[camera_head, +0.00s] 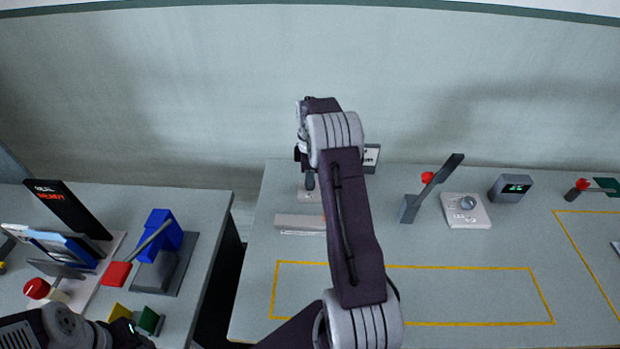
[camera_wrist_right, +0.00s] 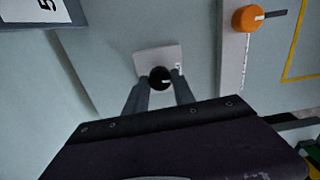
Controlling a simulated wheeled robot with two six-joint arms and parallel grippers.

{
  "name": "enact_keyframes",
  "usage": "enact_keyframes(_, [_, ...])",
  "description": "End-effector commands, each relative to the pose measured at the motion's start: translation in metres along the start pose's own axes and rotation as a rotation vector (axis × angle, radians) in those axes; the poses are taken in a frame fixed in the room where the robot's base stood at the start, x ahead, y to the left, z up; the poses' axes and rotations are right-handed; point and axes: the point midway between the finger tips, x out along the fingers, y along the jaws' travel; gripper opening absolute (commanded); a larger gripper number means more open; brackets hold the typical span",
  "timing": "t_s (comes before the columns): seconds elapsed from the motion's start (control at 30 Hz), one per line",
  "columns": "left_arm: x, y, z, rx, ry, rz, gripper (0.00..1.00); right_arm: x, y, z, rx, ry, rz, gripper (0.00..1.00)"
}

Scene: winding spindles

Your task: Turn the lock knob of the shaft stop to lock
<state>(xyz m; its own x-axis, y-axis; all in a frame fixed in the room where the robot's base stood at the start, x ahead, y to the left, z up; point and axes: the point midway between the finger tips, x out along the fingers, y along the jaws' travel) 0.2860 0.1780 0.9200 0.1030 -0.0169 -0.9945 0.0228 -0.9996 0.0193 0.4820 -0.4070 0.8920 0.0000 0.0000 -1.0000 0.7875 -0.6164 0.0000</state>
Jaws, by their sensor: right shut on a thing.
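The lock knob appears to be the round black knob (camera_wrist_right: 160,75) with a short white mark pointing right, on a small pale plate (camera_wrist_right: 148,59) with a small unreadable mark. My right gripper (camera_wrist_right: 161,88) is shut on this knob, one finger on each side. In the head view my right gripper (camera_head: 310,183) points down over the pale plate (camera_head: 306,196); the knob is hidden there. My left gripper is at the bottom left, and its fingers cannot be made out.
A long pale bar (camera_head: 297,222) lies in front of the plate; its orange knob (camera_wrist_right: 248,18) shows in the wrist view. To the right stand a red-knobbed lever (camera_head: 427,178), a white dial box (camera_head: 466,210) and a grey display (camera_head: 512,187). The left table holds a blue device (camera_head: 163,232).

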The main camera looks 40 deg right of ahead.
Motion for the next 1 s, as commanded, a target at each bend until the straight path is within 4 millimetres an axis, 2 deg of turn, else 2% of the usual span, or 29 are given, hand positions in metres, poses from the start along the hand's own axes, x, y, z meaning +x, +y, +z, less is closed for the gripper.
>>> enact_keyframes(0.37, [-0.017,0.000,-0.002,0.000,0.000,0.000,0.51,-0.004,0.000,0.000,0.136,0.000,-0.001,0.00])
enact_keyframes(1.0, [-0.056,0.001,-0.006,0.000,0.000,0.000,0.51,-0.003,0.000,0.000,0.729,-0.001,0.000,0.00])
